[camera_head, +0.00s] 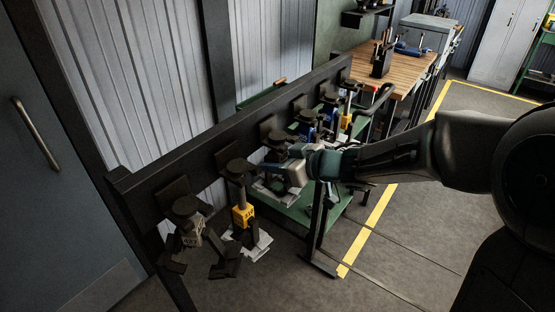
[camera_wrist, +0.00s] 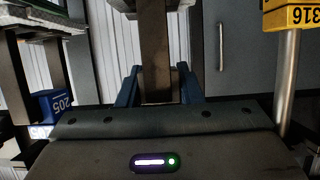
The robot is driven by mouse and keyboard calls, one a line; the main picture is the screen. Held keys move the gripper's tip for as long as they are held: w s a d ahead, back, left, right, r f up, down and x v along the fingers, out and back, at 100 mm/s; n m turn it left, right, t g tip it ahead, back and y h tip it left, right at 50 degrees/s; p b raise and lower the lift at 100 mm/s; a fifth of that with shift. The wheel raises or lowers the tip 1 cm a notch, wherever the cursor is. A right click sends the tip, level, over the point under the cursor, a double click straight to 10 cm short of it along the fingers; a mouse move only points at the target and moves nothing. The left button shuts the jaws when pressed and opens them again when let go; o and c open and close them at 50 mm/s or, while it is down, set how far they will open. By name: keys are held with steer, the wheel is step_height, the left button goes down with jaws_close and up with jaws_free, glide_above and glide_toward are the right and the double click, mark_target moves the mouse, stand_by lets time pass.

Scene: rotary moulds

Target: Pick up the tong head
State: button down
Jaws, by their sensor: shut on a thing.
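My gripper (camera_head: 270,169) reaches in from the right to the row of tools on the dark rack. In the wrist view its two blue fingers (camera_wrist: 159,80) stand on either side of a dark upright bar (camera_wrist: 155,40) and are shut on it. I take this bar as part of the tong head; its full shape is hidden in the wrist view. In the head view a dark round top (camera_head: 278,138) shows at the rack just above my gripper, and my gripper covers much of what is below it. I cannot tell whether the tong head is clear of its holder.
The dark rack rail (camera_head: 140,185) runs behind the tools. A yellow-bodied tool (camera_head: 242,215) and a grey-bodied one (camera_head: 192,234) hang to the left, a blue-bodied one (camera_head: 308,117) to the right. In the wrist view a yellow block marked 316 (camera_wrist: 290,18) and a blue block marked 205 (camera_wrist: 58,106) flank my gripper.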

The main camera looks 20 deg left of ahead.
steer(key=shift+r, duration=0.45)
steer(key=s+d, duration=0.3)
steer(key=d, duration=0.5)
steer(key=s+d, duration=0.4)
steer(key=d, duration=0.4)
steer(key=shift+d+r+p, duration=0.25)
steer(key=shift+d+p, duration=0.1)
steer(key=shift+p, duration=0.05)
steer(key=shift+p, duration=0.5)
steer(key=shift+d, duration=0.1)
steer(key=s+d+p, duration=0.3)
steer(key=d+p, duration=0.1)
steer(key=d, duration=0.5)
steer(key=shift+s+p, duration=0.35)
steer(key=shift+s, duration=0.05)
stand_by(0.3)
